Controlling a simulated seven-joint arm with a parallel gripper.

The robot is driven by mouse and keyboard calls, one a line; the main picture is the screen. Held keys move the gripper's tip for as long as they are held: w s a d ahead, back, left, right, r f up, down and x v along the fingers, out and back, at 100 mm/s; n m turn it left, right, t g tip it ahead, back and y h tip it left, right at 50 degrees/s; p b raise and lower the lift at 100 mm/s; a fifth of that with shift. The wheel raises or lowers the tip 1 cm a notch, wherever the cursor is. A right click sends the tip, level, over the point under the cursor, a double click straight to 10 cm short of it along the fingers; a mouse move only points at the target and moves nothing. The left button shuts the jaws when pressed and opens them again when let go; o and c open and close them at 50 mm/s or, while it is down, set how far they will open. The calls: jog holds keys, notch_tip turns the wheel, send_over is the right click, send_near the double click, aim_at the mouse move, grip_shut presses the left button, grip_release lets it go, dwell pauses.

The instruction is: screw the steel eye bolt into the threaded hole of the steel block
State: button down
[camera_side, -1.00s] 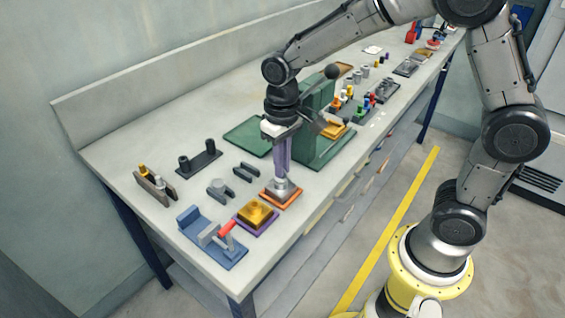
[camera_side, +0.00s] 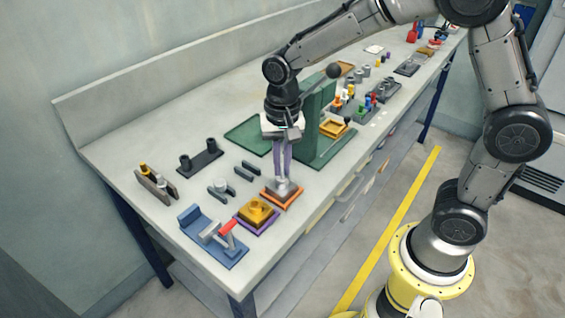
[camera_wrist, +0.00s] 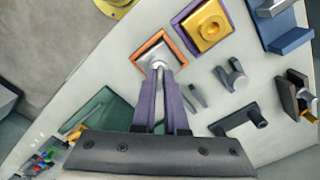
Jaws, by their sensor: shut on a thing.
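The steel block (camera_side: 271,191) sits in an orange-rimmed tray near the bench's front edge; it also shows in the wrist view (camera_wrist: 147,57). The steel eye bolt (camera_wrist: 158,65) stands upright over the middle of the block and shows as a small light-grey piece in the side view (camera_side: 283,187). My gripper (camera_side: 283,178) points straight down with its long purple fingers shut on the eye bolt's top. The fingers hide the eye, and the threaded hole is hidden under the bolt. I cannot tell how deep the thread sits.
A brass block (camera_side: 256,210) in a purple-rimmed tray lies just to the front left. A blue fixture with a red handle (camera_side: 212,236) stands beyond it. A green press (camera_side: 318,125) rises close behind my gripper. Small dark holders (camera_side: 201,156) stand to the left.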

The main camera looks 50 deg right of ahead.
jog(key=m, duration=0.5)
jog(key=shift+w, duration=0.1)
jog(key=shift+m, duration=0.4)
jog(key=m, duration=0.6)
jog(key=shift+w, duration=0.1)
jog(key=shift+m, duration=1.1)
jog(key=m, duration=0.3)
jog(key=shift+w, duration=0.1)
jog(key=m, duration=0.6)
jog(key=shift+d, duration=0.1)
